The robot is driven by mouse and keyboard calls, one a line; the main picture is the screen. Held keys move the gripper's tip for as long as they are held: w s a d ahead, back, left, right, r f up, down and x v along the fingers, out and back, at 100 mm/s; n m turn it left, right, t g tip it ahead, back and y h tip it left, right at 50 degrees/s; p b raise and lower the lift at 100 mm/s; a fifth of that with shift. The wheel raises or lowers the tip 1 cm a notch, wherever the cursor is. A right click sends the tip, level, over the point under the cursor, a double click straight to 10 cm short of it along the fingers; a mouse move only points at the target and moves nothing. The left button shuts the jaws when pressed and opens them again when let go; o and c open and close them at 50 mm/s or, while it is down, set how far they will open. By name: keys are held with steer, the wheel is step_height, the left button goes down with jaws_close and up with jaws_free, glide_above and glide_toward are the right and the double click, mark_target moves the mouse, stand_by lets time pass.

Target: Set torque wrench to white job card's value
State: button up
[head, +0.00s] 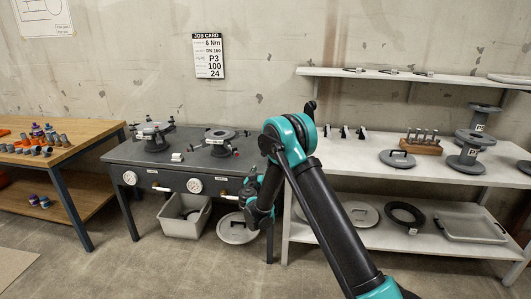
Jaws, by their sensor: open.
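The white job card (208,57) hangs on the back wall above the grey bench. I cannot pick out a torque wrench for sure in this view. My gripper (249,180) is small and dark, at the right front of the grey bench, partly hidden by my own arm. It is open, and I see nothing held in it.
The grey bench (130,154) bears two flanged fittings and has gauges (194,185) on its front. A grey bin (184,214) stands beneath. A wooden table (70,147) with small parts is at left. White shelving (345,153) with spools and lids is at right.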

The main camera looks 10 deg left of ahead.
steer(key=w, duration=1.2)
steer(key=w+a, duration=0.1)
steer(key=w, duration=0.4)
steer(key=shift+w+f, duration=0.35)
steer(key=shift+w, duration=0.05)
jaws_close()
